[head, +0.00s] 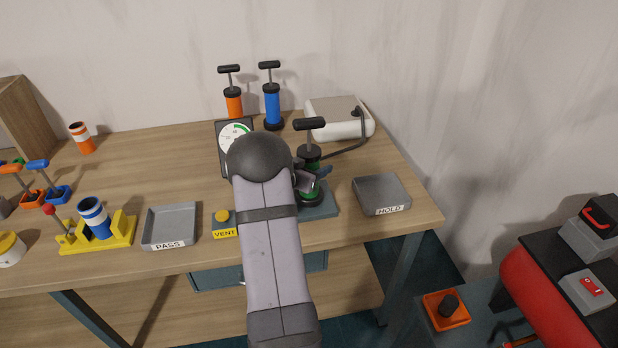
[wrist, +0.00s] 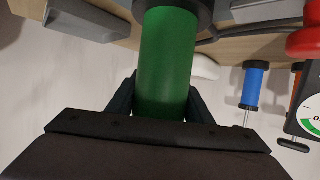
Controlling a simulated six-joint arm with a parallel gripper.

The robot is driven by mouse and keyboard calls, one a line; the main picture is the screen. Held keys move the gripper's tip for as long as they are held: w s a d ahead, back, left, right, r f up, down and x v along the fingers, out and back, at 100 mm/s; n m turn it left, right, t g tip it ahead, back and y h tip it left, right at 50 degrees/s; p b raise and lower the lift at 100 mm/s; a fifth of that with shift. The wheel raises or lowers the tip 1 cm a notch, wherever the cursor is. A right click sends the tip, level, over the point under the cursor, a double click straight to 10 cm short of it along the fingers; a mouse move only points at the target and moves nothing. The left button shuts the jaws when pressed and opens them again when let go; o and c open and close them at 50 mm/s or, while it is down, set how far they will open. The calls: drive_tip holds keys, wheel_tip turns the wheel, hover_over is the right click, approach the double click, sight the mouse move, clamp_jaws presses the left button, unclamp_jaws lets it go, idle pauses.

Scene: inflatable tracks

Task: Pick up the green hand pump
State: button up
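The green hand pump (head: 309,162) stands upright on a blue-grey pad (head: 327,212) near the right end of the workbench, its black T-handle on top. My gripper (head: 307,182) is at the pump's body, partly hidden by my own arm in the head view. In the wrist view, the pump's green barrel (wrist: 166,62) fills the middle, between the two dark fingers of my gripper (wrist: 162,92). One finger lies on each side, close to the barrel. I cannot tell whether they press on it.
An orange pump (head: 234,103) and a blue pump (head: 272,104) stand behind, beside a white box (head: 340,118) with a dark hose. A dial gauge (head: 231,137) stands left of the green pump. A HOLD tray (head: 371,202) is at right; a PASS tray (head: 156,243) and VENT button (head: 223,222) are left.

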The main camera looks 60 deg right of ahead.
drive_tip(key=shift+r, duration=0.1)
drive_tip(key=shift+c, duration=1.4)
drive_tip(key=shift+r, duration=0.1)
wheel_tip(320, 180, up, 10)
drive_tip(key=shift+w, duration=0.1)
